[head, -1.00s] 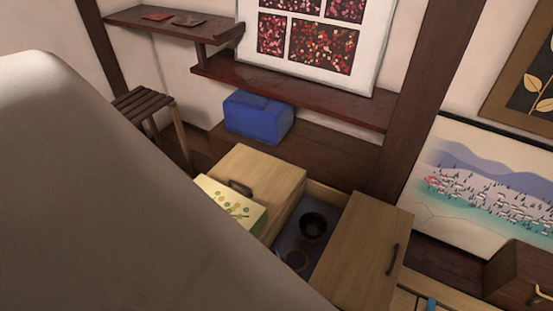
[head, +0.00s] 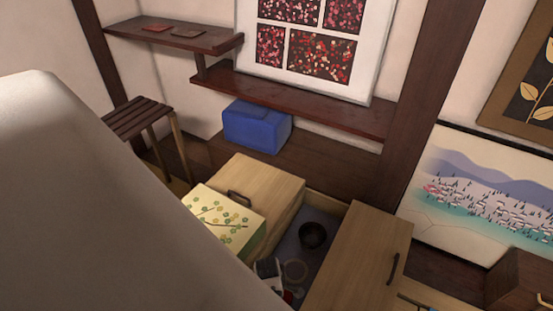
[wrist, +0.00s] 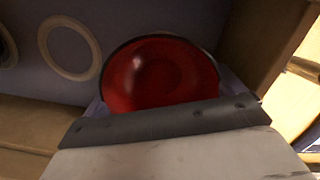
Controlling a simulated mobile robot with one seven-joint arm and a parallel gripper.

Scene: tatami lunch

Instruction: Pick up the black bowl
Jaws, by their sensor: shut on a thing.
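A bowl with a black rim and glossy red inside (wrist: 160,72) fills the middle of the wrist view. My gripper (wrist: 163,95) is shut on this bowl, with a finger at each side of it. In the head view a small red part of the bowl (head: 288,296) shows beside my gripper (head: 272,280), low in the open drawer; my arm hides the rest. Another dark round bowl (head: 313,236) stands farther back in the drawer, apart from my gripper.
A pale ring-shaped thing (head: 295,270) lies on the drawer floor near the gripper. A flowered box (head: 225,220) and a wooden cabinet top (head: 262,183) border the left side.

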